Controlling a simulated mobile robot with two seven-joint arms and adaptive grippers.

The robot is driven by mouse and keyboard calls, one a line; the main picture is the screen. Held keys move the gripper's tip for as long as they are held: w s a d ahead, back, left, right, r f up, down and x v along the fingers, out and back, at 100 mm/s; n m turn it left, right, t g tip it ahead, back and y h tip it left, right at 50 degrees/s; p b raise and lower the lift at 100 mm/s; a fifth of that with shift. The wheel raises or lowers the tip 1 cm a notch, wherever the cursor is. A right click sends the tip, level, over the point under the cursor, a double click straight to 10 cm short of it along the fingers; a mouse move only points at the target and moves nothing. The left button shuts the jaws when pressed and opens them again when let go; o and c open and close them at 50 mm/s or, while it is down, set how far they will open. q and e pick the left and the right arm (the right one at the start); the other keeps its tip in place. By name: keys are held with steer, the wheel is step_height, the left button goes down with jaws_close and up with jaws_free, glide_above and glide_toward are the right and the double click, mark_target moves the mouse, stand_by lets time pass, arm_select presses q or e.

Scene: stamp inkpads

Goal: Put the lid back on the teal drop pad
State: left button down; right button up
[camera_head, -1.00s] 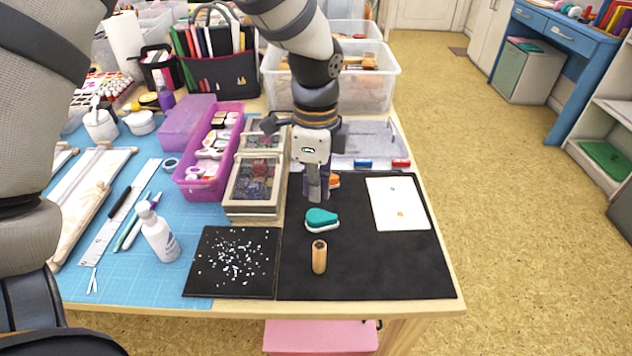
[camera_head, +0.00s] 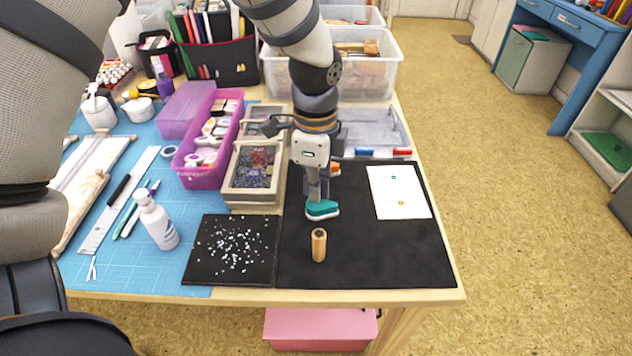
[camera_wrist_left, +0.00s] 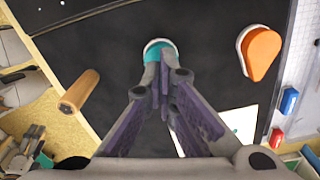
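The teal drop pad (camera_head: 322,210), teardrop-shaped with a teal top and pale base, lies on the black mat. My left gripper (camera_head: 316,196) points down at it from above, its tips at the pad's far edge; I cannot tell whether they touch. In the left wrist view the fingertips (camera_wrist_left: 160,82) are together with nothing visible between them, and the pad (camera_wrist_left: 157,48) shows partly behind them. I cannot make out a separate lid. A teal patch (camera_wrist_left: 240,122) beside white shows past the right finger; I cannot tell what it is. My right gripper is out of view.
An orange drop pad (camera_wrist_left: 261,52) lies close by, mostly hidden behind my gripper in the head view. A white card (camera_head: 400,193) lies right. Trays (camera_head: 250,175) stand left. The mat's front right is clear.

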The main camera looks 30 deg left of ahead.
arm_select(q)
steer(key=shift+f, duration=0.8)
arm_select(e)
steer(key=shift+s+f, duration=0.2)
arm_select(q)
steer(key=shift+r+p, duration=0.3)
steer(key=shift+r, duration=3.25)
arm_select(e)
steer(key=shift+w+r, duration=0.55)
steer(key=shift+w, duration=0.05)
